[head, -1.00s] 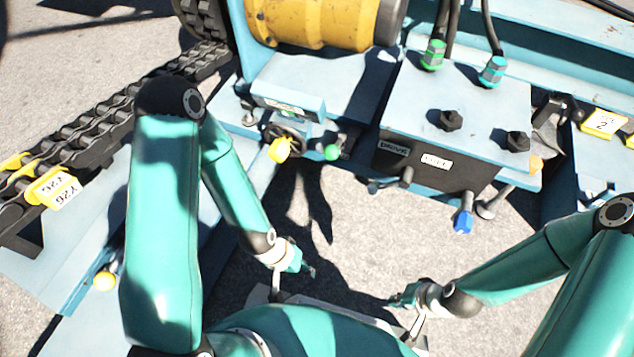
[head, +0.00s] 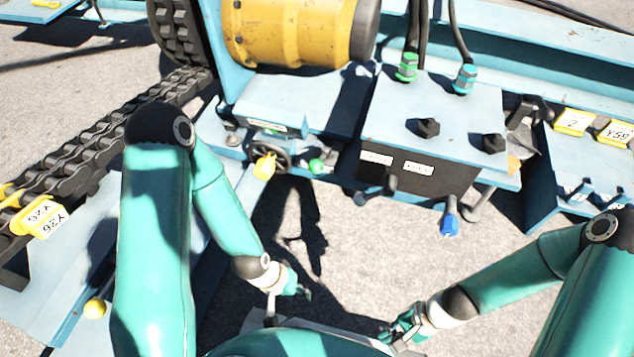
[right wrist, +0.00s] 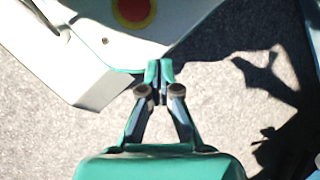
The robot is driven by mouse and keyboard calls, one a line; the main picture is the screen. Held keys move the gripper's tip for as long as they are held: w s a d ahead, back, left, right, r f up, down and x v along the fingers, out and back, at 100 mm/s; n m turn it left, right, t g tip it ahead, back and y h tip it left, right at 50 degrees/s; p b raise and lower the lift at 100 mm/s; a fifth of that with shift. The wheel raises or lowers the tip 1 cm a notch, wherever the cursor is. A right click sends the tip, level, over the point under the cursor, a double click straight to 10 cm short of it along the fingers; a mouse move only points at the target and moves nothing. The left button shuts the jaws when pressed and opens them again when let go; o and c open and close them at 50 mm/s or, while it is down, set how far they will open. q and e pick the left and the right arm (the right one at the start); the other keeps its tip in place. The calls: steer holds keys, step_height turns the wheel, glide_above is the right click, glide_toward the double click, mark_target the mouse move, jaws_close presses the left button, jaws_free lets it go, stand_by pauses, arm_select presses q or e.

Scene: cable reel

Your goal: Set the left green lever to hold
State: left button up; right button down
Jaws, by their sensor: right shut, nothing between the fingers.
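A small green-knobbed lever (head: 316,166) sticks out at the front of the blue machine, right of a black handwheel and a yellow knob (head: 264,167). Its exact setting cannot be read from here. My left gripper (head: 304,292) is low over the ground, well in front of the lever and apart from it; its fingers are too small to judge. My right gripper (head: 388,336) is lower right, close to my body and away from the machine. In the right wrist view my right gripper (right wrist: 159,72) is shut and empty.
A dark valve box (head: 415,172) with two white labels carries a black lever and a blue-tipped lever (head: 449,225). A yellow drum (head: 290,30) sits behind. A heavy chain (head: 85,140) runs along the left. Bare ground lies between my grippers and the machine.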

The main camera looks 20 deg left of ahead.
steer(key=w+a+f+m+y, duration=0.1)
steer(key=w+a+m+y, duration=0.4)
steer(key=a+m, duration=0.25)
steer(key=w+a+m+y, duration=0.4)
steer(key=a+m+y, duration=0.1)
steer(key=a+m, duration=0.25)
steer(key=w+r+m+t+y, duration=0.2)
steer(key=w+m+t, duration=0.3)
steer(key=w+t, duration=0.1)
steer(key=w+r+m+t+y+p, duration=0.1)
steer(key=w+r+m+t+y, duration=0.1)
steer(key=w+m+t, duration=0.3)
steer(key=w+t+y, duration=0.1)
steer(key=w+t, duration=0.1)
steer(key=w, duration=0.1)
steer(key=shift+w+a, duration=0.2)
steer(key=shift+a, duration=0.05)
steer(key=w+d+r+b+x, duration=0.1)
steer(key=r+b+x, duration=0.1)
steer(key=x, duration=1.1)
steer(key=shift+d, duration=0.35)
